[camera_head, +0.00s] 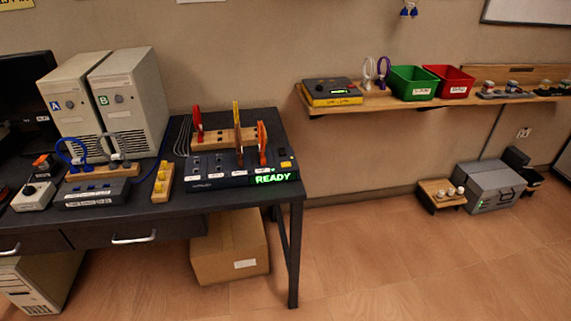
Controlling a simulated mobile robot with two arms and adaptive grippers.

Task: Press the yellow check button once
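A dark blue device (215,184) with a lit green READY display (272,178) sits near the right front of the black desk. A small yellow button (286,164) is on its right end, above the display; any label on it is too small to read. Red, yellow and orange upright pieces stand in the device and the wooden rack (215,139) behind it. Neither of my grippers is in view, and nothing is touching the button.
The black desk (262,118) ends just right of the device. Two computer towers (128,95) and small boxes stand to the left. A wall shelf (390,101) holds green and red bins.

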